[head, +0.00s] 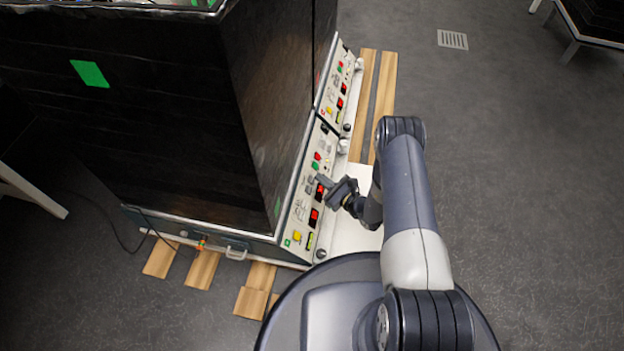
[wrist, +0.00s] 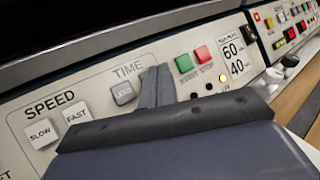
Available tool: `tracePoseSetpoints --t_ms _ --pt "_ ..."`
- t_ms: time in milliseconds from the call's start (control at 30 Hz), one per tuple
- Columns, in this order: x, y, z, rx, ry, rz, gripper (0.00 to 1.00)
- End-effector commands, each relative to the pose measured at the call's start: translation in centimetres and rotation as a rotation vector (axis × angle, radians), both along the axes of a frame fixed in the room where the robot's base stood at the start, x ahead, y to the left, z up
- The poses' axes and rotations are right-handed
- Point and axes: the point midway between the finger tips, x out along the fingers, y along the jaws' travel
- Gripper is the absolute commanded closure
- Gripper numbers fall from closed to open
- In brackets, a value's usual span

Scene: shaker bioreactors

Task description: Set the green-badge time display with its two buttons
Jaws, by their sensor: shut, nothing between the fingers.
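The control panel (head: 304,205) of the near shaker carries a small green badge (head: 287,243) at its near end. A red-lit display (head: 320,192) sits beside my gripper (head: 324,182), likely the time display; its digits are too small to read. In the wrist view the TIME label (wrist: 128,70) stands above a grey button (wrist: 123,93). My shut, empty gripper (wrist: 155,85) has its tip just right of that button, where it hides any second TIME button. Whether it touches the panel I cannot tell. The time display is hidden by the gripper in the wrist view.
The SLOW (wrist: 41,133) and FAST (wrist: 77,113) speed buttons lie left of TIME. Green START (wrist: 184,63) and red STOP (wrist: 203,54) buttons lie right. Another panel (head: 341,85) continues beyond. Wooden slats (head: 384,100) lie on the floor; open floor (head: 510,180) is at right.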

Motion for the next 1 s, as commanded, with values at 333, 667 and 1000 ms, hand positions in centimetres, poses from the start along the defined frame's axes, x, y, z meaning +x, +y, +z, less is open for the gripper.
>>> tracePoseSetpoints --t_ms 333,667,1000 --pt "0.02 0.26 -0.23 0.0 0.0 0.001 1.0" --pt "0.12 0.62 -0.56 0.0 0.0 0.0 1.0" --pt "0.14 0.75 -0.67 0.0 0.0 0.0 1.0"
